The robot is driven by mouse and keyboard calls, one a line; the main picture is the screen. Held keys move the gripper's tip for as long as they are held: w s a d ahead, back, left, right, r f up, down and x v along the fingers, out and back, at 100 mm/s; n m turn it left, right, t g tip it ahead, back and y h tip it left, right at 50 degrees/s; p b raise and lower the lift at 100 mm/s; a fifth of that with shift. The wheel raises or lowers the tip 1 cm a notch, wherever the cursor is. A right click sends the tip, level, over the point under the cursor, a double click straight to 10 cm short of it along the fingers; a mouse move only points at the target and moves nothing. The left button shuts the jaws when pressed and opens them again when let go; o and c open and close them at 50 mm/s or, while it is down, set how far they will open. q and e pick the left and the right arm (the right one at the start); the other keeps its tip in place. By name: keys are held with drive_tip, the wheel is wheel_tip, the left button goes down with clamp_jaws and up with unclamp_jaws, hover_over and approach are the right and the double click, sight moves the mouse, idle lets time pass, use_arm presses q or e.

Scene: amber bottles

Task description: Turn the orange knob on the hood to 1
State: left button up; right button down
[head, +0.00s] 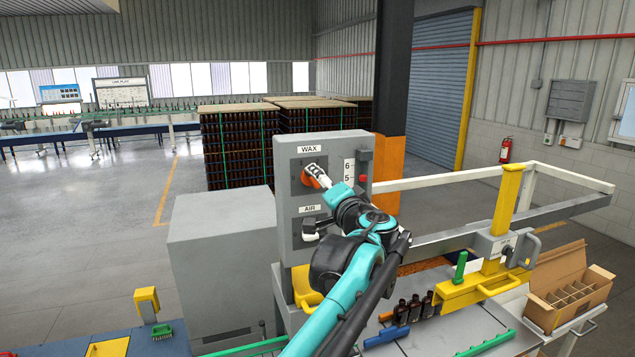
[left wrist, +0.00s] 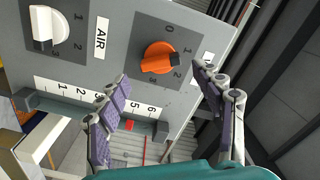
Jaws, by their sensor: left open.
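The orange knob (left wrist: 159,57) sits on a dark dial plate marked 0, 1, 2 and 3 on the grey hood control panel (left wrist: 118,45). I cannot tell for certain which number it points to. My left gripper (left wrist: 161,74) is open, its purple-padded fingers on either side of the knob and apart from it in the picture. In the head view the left gripper (head: 321,178) is at the panel under the WAX label (head: 309,149), partly covering the orange knob (head: 308,178). My right gripper is not in view.
A white-and-black knob (left wrist: 43,28) by the AIR label (left wrist: 101,39) is on the same panel. A numbered scale (left wrist: 95,97) runs along the panel, with a ledge beside it. Brown bottles (head: 409,309), a yellow bracket (head: 478,288) and an open carton (head: 568,290) are to the right.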

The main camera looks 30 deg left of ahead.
use_arm(q)
drive_tip(key=v, duration=0.8)
drive_tip(key=shift+s+d, duration=0.2)
drive_tip(key=shift+s, duration=0.05)
drive_tip(key=s+f+g+h+b, duration=0.1)
drive_tip(key=s+f+h+b, duration=0.3)
drive_tip(key=f, duration=0.8)
drive_tip(key=s+f+n+g+b, duration=0.1)
drive_tip(key=s+f+b, duration=0.1)
drive_tip(key=f+b, duration=0.7)
drive_tip(key=s+f+g+h+b, duration=0.1)
drive_tip(key=s+f+b, duration=0.25)
drive_tip(key=f, duration=1.05)
drive_tip(key=s+d+f+h+b, duration=0.3)
drive_tip(key=f+b, duration=0.3)
drive_tip(key=f, duration=0.6)
drive_tip(key=s+d+f+g+h+b, duration=0.1)
drive_tip(key=s+d+f+h+b, duration=0.2)
drive_tip(key=f, duration=1)
drive_tip(key=s+d+f+n+h+b, duration=0.1)
drive_tip(key=s+d+f+h+b, duration=0.1)
drive_tip(key=s+d+f+b, duration=0.3)
wheel_tip(320, 180, down, 7)
drive_tip(key=b, duration=0.4)
drive_tip(key=shift+s+d+f+h, duration=0.2)
drive_tip(key=shift+s+d+h, duration=0.15)
drive_tip(key=shift+s+h, duration=0.05)
